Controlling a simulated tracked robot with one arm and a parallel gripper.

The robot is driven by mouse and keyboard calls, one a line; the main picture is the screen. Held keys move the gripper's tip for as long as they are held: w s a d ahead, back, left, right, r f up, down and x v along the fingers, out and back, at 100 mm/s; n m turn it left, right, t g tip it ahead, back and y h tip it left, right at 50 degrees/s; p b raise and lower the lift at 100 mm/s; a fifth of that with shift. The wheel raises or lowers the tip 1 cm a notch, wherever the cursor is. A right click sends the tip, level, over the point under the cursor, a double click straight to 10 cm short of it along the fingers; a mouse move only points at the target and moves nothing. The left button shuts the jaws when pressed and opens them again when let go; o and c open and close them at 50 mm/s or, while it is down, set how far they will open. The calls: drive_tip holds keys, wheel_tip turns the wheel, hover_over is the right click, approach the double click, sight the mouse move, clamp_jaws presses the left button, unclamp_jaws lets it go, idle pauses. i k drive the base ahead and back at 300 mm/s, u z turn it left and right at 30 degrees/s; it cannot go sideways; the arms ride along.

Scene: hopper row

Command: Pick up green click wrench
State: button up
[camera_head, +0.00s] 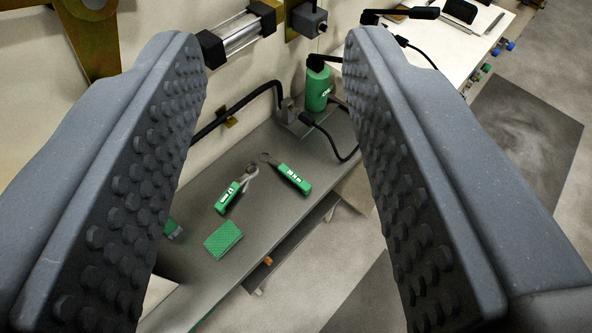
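My gripper (272,55) is open and empty, its two grey studded fingers wide apart above the bench. Two green-handled tools lie on the grey bench top between the fingers in the picture, below and apart from them. The left tool (228,196) has a grey metal head pointing up and right. The right tool (294,179) has a small dark ring at its upper left end. I cannot tell for sure which one is the click wrench.
A green block (223,239) lies on the bench (262,217), nearer its front edge. A green bottle-like cylinder (318,90) with a black cable stands at the back. Another green item (173,229) is partly hidden by the left finger. A white table (450,40) stands upper right.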

sight(291, 175)
drive_tip(key=u, duration=1.15)
drive_tip(key=k, duration=1)
drive_tip(key=z, duration=0.9)
drive_tip(key=i, duration=1.35)
drive_tip(key=u, duration=0.1)
